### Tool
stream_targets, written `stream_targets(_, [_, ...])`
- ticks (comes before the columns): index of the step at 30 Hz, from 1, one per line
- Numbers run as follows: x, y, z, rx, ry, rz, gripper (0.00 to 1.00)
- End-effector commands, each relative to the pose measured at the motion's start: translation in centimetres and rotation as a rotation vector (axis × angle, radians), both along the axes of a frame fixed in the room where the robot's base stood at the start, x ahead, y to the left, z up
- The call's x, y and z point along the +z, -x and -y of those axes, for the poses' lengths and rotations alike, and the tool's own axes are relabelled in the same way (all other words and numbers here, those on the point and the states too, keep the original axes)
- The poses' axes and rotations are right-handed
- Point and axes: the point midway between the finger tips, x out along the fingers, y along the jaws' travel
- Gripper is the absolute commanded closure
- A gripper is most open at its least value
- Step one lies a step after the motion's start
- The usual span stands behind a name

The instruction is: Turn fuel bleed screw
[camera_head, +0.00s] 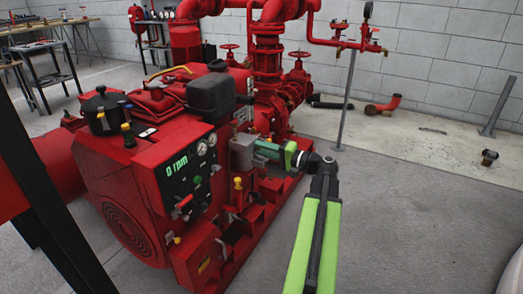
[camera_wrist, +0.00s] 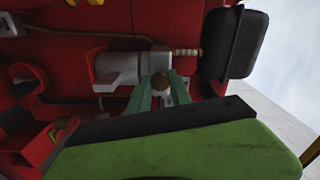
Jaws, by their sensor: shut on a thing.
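My gripper (camera_head: 268,150) reaches from the right to a grey metal housing (camera_head: 242,152) on the side of the red engine. In the wrist view, my gripper's teal fingers (camera_wrist: 160,88) are shut at the right end of this grey housing (camera_wrist: 122,72). A small round brass-coloured piece (camera_wrist: 181,87) shows at the fingertips; it looks like the fuel bleed screw. The fingers partly hide what they hold, and the screw's turn angle cannot be read. In the head view, my gripper hides the screw.
A black box (camera_head: 211,97) sits above the housing; it also shows at the right in the wrist view (camera_wrist: 243,45). A gauge panel (camera_head: 190,172) reading 0 rpm faces left of my gripper. Red pipes (camera_head: 268,60) rise behind. The floor (camera_head: 400,230) at right is clear.

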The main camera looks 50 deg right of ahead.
Motion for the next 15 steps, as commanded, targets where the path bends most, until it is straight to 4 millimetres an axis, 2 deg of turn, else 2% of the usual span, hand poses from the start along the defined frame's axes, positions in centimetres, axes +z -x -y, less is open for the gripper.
stream_targets(15, [-0.15,0.05,-0.16,0.005,0.079,0.015,1.00])
